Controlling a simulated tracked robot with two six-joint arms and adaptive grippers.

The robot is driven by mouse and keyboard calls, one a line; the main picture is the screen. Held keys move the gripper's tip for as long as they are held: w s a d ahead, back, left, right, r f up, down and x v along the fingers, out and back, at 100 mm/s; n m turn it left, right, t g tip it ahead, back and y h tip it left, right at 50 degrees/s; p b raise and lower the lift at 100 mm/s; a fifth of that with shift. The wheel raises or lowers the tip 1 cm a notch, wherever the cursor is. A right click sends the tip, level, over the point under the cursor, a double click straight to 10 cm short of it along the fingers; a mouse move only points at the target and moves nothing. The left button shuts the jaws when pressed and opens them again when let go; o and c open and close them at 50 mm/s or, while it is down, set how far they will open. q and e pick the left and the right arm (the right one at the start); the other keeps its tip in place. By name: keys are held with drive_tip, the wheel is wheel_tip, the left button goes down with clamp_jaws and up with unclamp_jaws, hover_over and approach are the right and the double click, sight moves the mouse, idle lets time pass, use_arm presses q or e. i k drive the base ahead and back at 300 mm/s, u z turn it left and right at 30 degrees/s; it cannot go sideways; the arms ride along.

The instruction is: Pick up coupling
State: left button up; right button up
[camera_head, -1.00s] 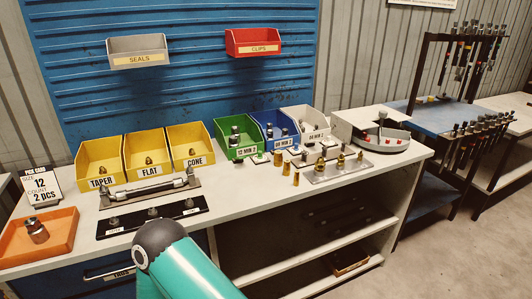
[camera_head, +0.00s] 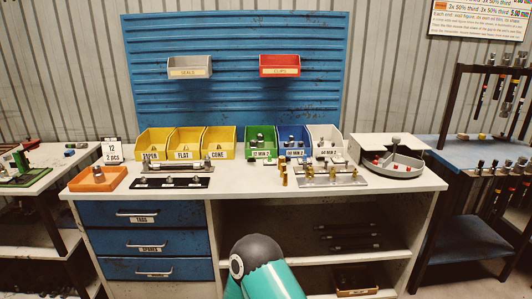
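Small silver metal fittings (camera_head: 263,144) that look like couplings stand in and at the front of the green bin (camera_head: 257,131), whose label seems to read 12 MIN 2. Similar fittings show at the blue bin (camera_head: 292,130) and the white bin (camera_head: 324,131). One silver fitting (camera_head: 98,174) stands in the orange tray (camera_head: 92,187) at the left of the bench. A card (camera_head: 113,152) behind the tray reads 12 and 2 pcs. A teal arm link of mine with a dark joint shows at the bottom centre, below the bench top. Neither gripper is in view.
Yellow bins (camera_head: 186,138) stand left of the green one. A black strip (camera_head: 172,183) and a metal plate with brass parts (camera_head: 331,180) lie in front. A grey curved tray (camera_head: 393,168) is at right. The bench (camera_head: 237,182) has free room at its front centre.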

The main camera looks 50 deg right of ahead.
sight(254, 144)
drive_tip(key=z, duration=1.05)
drive_tip(key=i, duration=1)
